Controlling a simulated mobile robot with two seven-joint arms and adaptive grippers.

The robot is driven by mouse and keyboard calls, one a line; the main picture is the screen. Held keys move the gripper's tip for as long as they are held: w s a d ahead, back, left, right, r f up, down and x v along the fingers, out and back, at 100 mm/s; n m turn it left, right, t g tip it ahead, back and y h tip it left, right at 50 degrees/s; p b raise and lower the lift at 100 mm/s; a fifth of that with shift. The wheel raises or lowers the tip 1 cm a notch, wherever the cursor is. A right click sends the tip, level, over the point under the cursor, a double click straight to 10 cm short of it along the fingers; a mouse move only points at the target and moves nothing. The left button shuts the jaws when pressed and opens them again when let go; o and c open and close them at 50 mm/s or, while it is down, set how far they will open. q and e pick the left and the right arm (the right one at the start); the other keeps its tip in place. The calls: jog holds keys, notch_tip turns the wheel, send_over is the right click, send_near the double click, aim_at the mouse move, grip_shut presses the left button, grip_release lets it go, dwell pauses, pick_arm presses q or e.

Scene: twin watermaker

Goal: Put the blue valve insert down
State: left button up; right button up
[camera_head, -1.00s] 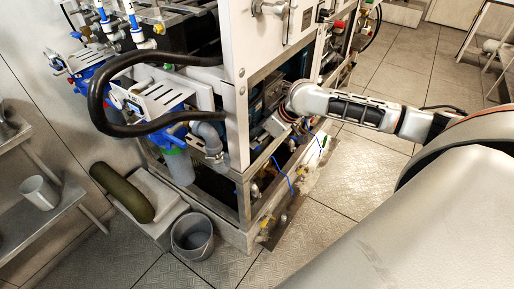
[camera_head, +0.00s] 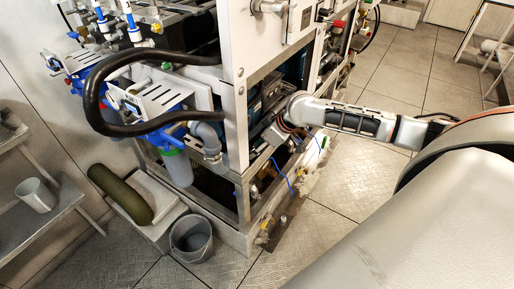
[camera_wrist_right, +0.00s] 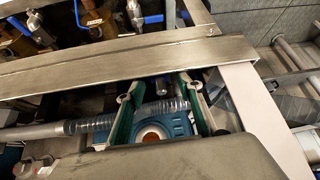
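My right arm comes in from the right in the head view, and my right gripper (camera_head: 272,136) is at the open side of the machine frame, its fingers largely hidden. In the right wrist view, my right gripper (camera_wrist_right: 160,105) has two green-padded fingers standing wide apart. A blue body with an orange-and-white round face (camera_wrist_right: 152,132) shows between and beyond them, behind a clear ribbed hose. I cannot tell whether this body is the valve insert or part of the machine. No separate blue valve insert can be made out. My left gripper is not in view.
A metal frame beam (camera_wrist_right: 110,62) crosses above the fingers in the wrist view, with a pale upright (camera_wrist_right: 262,125) at right. Floor to the right is clear.

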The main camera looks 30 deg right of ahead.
jog(key=p+v, duration=0.2)
jog(key=v, duration=1)
jog(key=shift+r, duration=0.1)
jog(key=shift+d, duration=0.1)
